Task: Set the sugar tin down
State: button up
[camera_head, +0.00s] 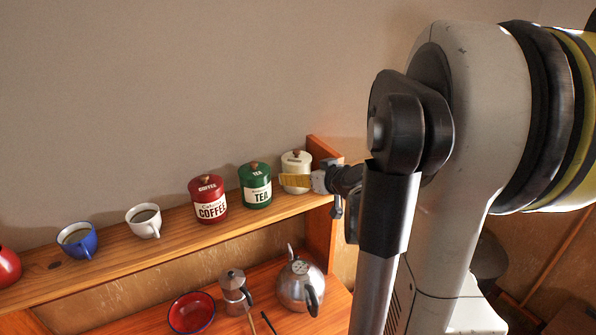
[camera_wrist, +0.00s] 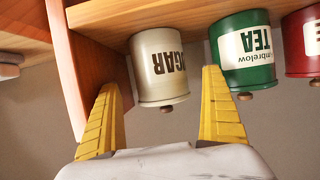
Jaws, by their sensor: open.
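The sugar tin (camera_head: 297,161) is cream-white with a wooden knob. It stands upright on the upper wooden shelf, at the right end near the side panel. In the wrist view, which is upside down, the sugar tin (camera_wrist: 153,62) shows its dark "SUGAR" lettering, partly turned away. My gripper (camera_head: 292,181) is open at the front of the tin. Its yellow fingers (camera_wrist: 160,84) are spread wide, one to either side of the tin in the wrist view. Gaps show between fingers and tin; how deep the fingers reach is hard to tell.
A green tea tin (camera_head: 256,186) stands left of the sugar tin, then a red coffee tin (camera_head: 208,199), a white cup (camera_head: 144,220) and a blue cup (camera_head: 78,240). The side panel (camera_head: 319,205) is close on the right. Below are a kettle (camera_head: 300,284), a moka pot (camera_head: 235,291) and a red bowl (camera_head: 191,312).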

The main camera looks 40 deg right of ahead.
jog(key=v, duration=0.7)
jog(key=a+f+n+g+y, duration=0.2)
jog(key=a+g+y, duration=0.1)
jog(key=a, duration=1.5)
jog(key=s+a+f+g, duration=0.1)
jog(key=s+a, duration=0.3)
jog(key=a, duration=0.3)
jog(key=s+a+f+g, duration=0.1)
jog(key=s+a+g, duration=0.1)
jog(key=s+a, duration=0.3)
jog(key=shift+s+a+n+p, duration=0.3)
jog(key=shift+s+a+p, duration=0.05)
jog(key=shift+a, duration=0.65)
